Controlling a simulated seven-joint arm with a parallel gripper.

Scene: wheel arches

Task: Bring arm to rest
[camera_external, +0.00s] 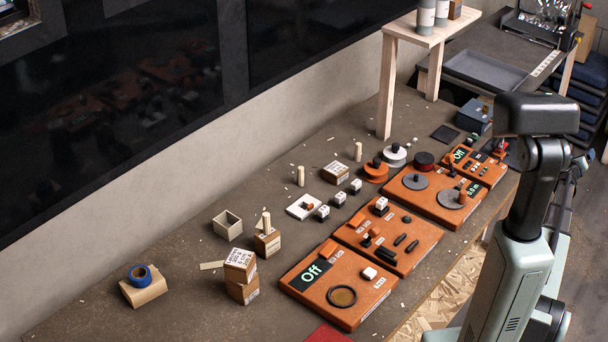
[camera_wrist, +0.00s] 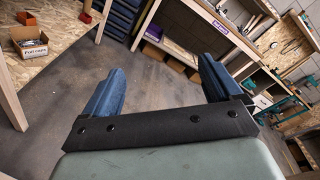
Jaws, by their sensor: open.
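My gripper (camera_wrist: 158,92) shows in the wrist view with its two blue fingers wide apart. It is open and nothing is between the fingers. Behind it are the floor and distant shelving, with no tabletop close to the fingers. In the external view my arm stands at the right, folded upright beside the workbench (camera_external: 130,290). The gripper itself cannot be made out there.
Orange panels (camera_external: 340,285) with knobs and discs line the bench's front edge. Wooden blocks (camera_external: 240,265), blue tape (camera_external: 139,273) and an open box (camera_external: 228,225) stand at left. A wooden stand (camera_external: 386,85) is at the back. The wrist view shows a cardboard box (camera_wrist: 30,42).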

